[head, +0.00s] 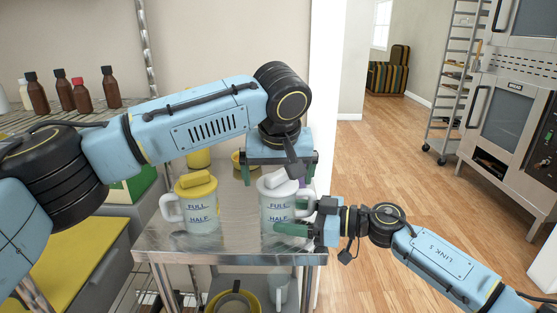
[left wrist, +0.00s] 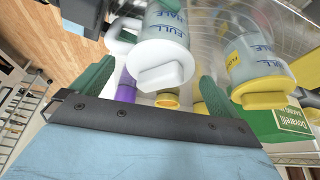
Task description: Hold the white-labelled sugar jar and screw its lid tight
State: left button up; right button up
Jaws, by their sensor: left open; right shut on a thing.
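The sugar jar (head: 279,209), clear with a white lid (head: 278,183), stands upright on the steel table (head: 240,240); FULL and HALF show on it. My right gripper (head: 298,217) is shut on this jar from the right, a green finger across its lower front. My left gripper (head: 278,172) is open and empty at the jar's top, pointing down, one finger on each side of the lid. In the left wrist view the white lid (left wrist: 160,66) shows between and beyond the green fingers (left wrist: 155,88). I cannot tell whether they touch it, or how tightly it sits.
A similar jar with a yellow lid (head: 197,184) stands to the left, close by. Brown bottles (head: 58,92) stand on the wire shelf. The table's front middle is bare.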

pick_arm(q)
jog(key=shift+w+f, duration=0.15)
jog(key=shift+f, duration=0.2)
jog(key=shift+c, duration=0.3)
jog(key=c, duration=1)
jog(key=shift+o, duration=0.2)
